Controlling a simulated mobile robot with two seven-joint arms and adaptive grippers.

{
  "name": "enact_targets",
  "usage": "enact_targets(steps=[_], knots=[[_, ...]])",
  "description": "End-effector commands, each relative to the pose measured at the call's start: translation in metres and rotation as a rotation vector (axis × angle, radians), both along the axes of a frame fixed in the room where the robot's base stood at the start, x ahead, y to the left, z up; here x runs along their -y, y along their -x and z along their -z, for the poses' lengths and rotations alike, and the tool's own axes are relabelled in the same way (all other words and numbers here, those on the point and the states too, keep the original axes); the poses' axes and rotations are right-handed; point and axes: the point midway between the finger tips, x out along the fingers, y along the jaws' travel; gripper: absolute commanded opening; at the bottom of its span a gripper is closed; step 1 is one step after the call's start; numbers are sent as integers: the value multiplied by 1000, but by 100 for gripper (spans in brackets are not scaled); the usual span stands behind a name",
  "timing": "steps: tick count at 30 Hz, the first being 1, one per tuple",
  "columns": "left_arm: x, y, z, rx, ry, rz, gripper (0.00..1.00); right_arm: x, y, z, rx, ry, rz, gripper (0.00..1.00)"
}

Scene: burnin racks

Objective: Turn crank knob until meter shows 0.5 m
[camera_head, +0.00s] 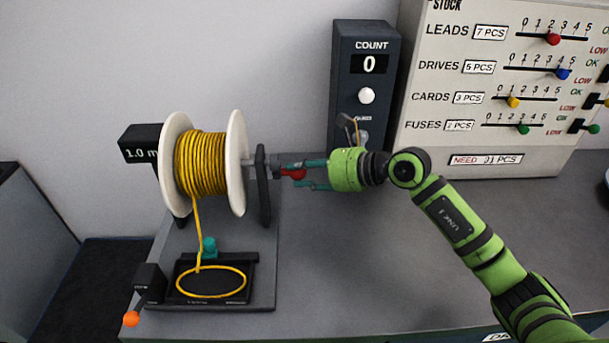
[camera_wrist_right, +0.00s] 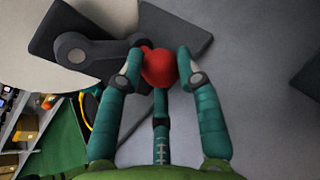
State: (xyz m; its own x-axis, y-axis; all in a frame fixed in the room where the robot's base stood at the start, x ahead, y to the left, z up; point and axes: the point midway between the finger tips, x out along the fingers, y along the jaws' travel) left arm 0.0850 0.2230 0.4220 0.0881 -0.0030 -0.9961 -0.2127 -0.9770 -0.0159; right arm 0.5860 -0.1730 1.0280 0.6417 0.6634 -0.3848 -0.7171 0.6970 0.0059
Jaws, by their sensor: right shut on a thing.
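A white-flanged spool (camera_head: 238,165) of yellow cable stands on a dark base at the left of the bench. A red crank knob (camera_head: 294,174) sits at the right of the spool's support, and it also shows in the right wrist view (camera_wrist_right: 158,67) on a dark crank arm (camera_wrist_right: 90,50). My right gripper (camera_head: 300,174) is shut on the red knob, with a finger on each side in the wrist view. The meter (camera_head: 139,152) behind the spool reads 1.0 m; its right edge is partly covered by the flange. My left gripper is out of view.
Yellow cable hangs from the spool to a loop on a black tray (camera_head: 255,271), near a teal knob (camera_head: 209,246). An orange-tipped lever (camera_head: 132,318) is at the front left. A COUNT box (camera_head: 384,40) reading 0 and a stock panel (camera_head: 450,150) stand behind.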

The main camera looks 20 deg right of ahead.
Motion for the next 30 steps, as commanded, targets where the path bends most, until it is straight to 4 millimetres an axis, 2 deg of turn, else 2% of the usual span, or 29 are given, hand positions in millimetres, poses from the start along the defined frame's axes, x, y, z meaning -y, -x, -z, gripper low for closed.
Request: enact_targets(steps=[1,3,17,30], knots=[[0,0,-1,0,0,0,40,0,-4,-9,12,-5,-2,4],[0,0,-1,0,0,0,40,1,-7,-11,10,-6,-2,4],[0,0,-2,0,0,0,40,2,-12,-14,6,-5,-3,4],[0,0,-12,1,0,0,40,5,-23,-36,4,-5,-4,4]])
